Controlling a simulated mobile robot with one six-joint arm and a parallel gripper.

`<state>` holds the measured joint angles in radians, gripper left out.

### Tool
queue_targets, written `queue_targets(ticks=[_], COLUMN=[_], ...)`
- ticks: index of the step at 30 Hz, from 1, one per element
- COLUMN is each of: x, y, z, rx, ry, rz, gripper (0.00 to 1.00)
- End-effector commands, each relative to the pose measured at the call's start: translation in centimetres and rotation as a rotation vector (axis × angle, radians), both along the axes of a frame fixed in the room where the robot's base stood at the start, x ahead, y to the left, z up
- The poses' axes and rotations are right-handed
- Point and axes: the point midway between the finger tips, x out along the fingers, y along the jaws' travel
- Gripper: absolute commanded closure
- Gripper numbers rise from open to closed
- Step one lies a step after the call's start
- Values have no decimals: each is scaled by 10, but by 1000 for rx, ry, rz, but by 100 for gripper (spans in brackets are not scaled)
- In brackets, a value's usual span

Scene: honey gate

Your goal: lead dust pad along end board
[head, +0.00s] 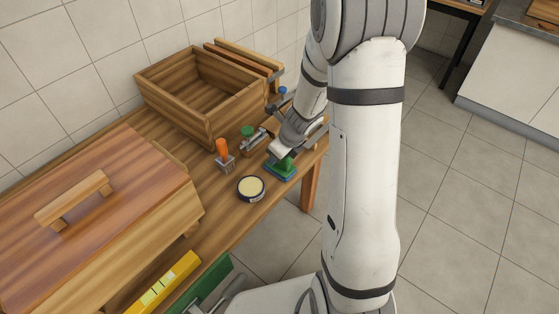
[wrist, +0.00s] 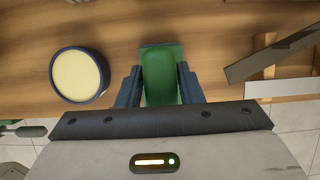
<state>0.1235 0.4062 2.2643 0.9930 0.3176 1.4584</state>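The dust pad (head: 281,171) is green with a blue underside and is at the table's front edge, near its right end. My gripper (head: 282,156) is right over it. In the wrist view the dust pad (wrist: 162,72) lies between my two fingers (wrist: 160,88). The fingers meet its sides with no clear gap, so my gripper looks shut on it. Whether the pad touches the tabletop is not clear. An open wooden box (head: 172,103) stands behind; I cannot tell which board is the end board.
A round tin (head: 251,189) with pale filling sits left of the pad. An orange-handled tool (head: 223,152) and a green-topped tool (head: 248,131) stand behind. A lidded wooden box (head: 95,215) fills the table's left. Floor (head: 465,200) is open to the right.

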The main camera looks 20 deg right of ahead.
Motion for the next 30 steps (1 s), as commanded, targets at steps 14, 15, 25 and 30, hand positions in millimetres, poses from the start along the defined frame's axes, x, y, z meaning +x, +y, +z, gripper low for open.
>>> queue_targets(ticks=[14, 15, 25, 30], x=[0, 0, 0, 0], y=[0, -1, -1, 0], z=[0, 0, 20, 34], rx=[0, 0, 0, 0], ry=[0, 0, 0, 0], rz=[-1, -1, -1, -1], gripper=[100, 100, 100, 100])
